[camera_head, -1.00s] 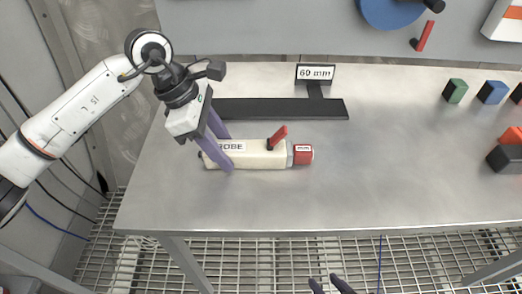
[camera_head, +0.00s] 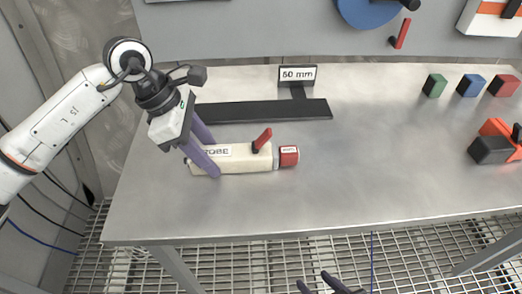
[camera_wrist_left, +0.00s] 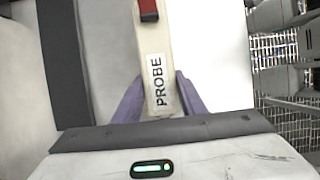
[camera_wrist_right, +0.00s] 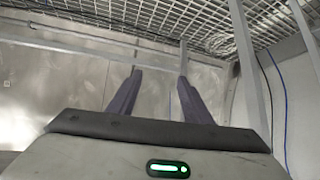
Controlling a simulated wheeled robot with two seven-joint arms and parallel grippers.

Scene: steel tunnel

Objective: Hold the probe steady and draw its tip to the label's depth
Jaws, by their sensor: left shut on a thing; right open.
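The probe (camera_head: 237,160) is a cream body lettered PROBE, with a red lever (camera_head: 262,140) on top and a red end piece (camera_head: 289,156) at its right. It lies on the steel table. My left gripper (camera_head: 207,161) is shut on the probe's left part, fingers on both sides; the wrist view shows the body (camera_wrist_left: 158,88) between the purple fingers. The label (camera_head: 297,75), which appears to read 60 mm, stands behind on a black post. My right gripper (camera_head: 322,284) is at the bottom edge, below the table front; its wrist view shows open, empty fingers (camera_wrist_right: 157,88).
A long black bar (camera_head: 262,111) lies behind the probe. Green (camera_head: 434,86), blue (camera_head: 471,86) and red (camera_head: 503,86) blocks stand at the right, with a black and orange object (camera_head: 492,149) nearer. The table's middle and front are clear.

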